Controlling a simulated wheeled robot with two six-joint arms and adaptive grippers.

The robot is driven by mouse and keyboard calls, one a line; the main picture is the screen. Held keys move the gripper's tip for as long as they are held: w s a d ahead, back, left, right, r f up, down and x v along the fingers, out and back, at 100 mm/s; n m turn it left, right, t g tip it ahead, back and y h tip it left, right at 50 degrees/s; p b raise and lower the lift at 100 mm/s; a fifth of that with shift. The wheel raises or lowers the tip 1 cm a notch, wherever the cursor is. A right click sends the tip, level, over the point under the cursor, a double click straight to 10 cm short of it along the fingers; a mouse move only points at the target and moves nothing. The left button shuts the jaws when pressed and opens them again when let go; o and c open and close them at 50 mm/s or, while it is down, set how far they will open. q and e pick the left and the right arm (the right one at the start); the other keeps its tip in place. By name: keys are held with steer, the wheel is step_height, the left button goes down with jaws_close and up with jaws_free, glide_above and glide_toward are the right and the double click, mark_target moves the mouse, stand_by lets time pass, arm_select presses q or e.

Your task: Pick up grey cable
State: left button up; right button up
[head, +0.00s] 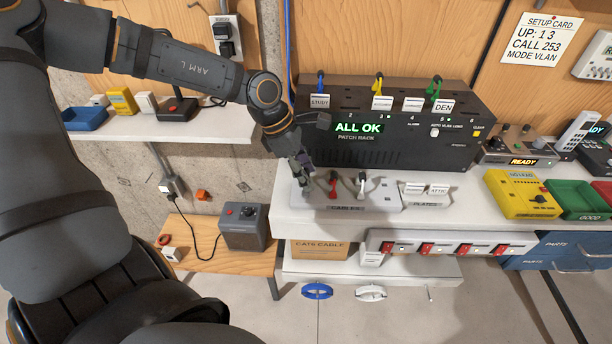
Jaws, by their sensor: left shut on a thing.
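My left gripper (303,182) reaches down to the left end of the light cable holder (385,203), which is labelled CABLES. It is shut on a small grey thing at the leftmost place, which looks like the grey cable; the fingers hide most of it. A red cable plug (333,181) and a white cable plug (362,182) stand upright in the holder to the right of the gripper. I cannot tell whether the held cable is clear of the holder. My right gripper is not in view.
The black patch rack (400,150), reading ALL OK, stands close behind the gripper, with blue, yellow and green plugs on top. Plate tags (426,189) stand to the right on the white bench (440,215). A yellow box (522,194) sits farther right.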

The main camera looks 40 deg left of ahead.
arm_select(q)
step_height(320, 180, up, 2)
steer(key=shift+w+r+b, duration=0.1)
steer(key=shift+r+b, duration=0.1)
steer(key=shift+b, duration=0.35)
steer(key=s+d+r+p, duration=1)
steer(key=shift+d, duration=0.15)
steer(key=shift+w, duration=0.1)
steer(key=shift+w+r, duration=0.1)
stand_by(0.4)
